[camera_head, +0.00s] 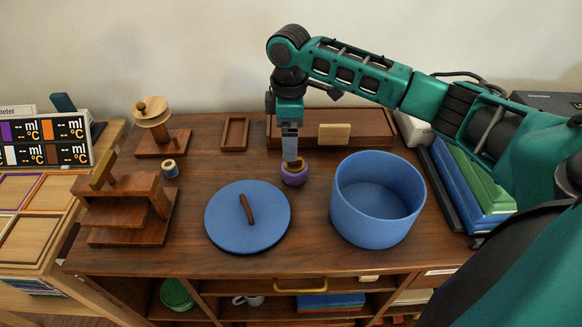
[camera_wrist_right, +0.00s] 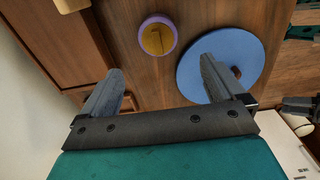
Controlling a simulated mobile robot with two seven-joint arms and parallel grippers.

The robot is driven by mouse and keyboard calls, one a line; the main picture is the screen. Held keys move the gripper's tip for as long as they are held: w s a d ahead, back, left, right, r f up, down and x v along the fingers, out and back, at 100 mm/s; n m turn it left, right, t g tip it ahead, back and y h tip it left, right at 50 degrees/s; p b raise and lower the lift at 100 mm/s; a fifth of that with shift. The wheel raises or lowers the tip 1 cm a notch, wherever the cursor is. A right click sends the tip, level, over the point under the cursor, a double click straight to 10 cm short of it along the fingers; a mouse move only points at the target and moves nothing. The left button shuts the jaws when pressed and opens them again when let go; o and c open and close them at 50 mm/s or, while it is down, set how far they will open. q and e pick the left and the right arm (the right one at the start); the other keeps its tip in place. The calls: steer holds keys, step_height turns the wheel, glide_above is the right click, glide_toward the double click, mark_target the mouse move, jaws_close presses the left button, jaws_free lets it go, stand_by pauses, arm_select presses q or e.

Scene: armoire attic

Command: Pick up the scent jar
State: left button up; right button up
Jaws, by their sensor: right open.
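The scent jar is likely the small round purple jar (camera_head: 293,178) with a yellowish wooden top, standing on the brown desktop between the blue lid and the blue pot. In the right wrist view the jar (camera_wrist_right: 171,23) shows from above, beyond the fingertips and roughly between their lines. My right gripper (camera_head: 290,158) points down over the jar and hides part of its top. In the wrist view the right gripper (camera_wrist_right: 162,68) is open with nothing between its fingers.
A blue round lid (camera_head: 225,222) with a brown handle lies left of the jar. An open blue pot (camera_head: 375,222) stands to the right. A low wooden box (camera_head: 375,128) is behind. A wooden stand (camera_head: 110,213) and small spool (camera_head: 170,169) are at left.

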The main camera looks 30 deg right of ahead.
mark_target(292, 164)
step_height(292, 164, down, 5)
steer(key=shift+r+b, duration=0.1)
steer(key=shift+b, duration=0.2)
steer(key=f, duration=0.3)
steer(key=f+b, duration=0.1)
steer(key=f, duration=0.1)
steer(key=shift+s+d+f, duration=0.15)
steer(key=shift+d, duration=0.15)
steer(key=c, duration=1.3)
steer(key=shift+c, duration=0.2)
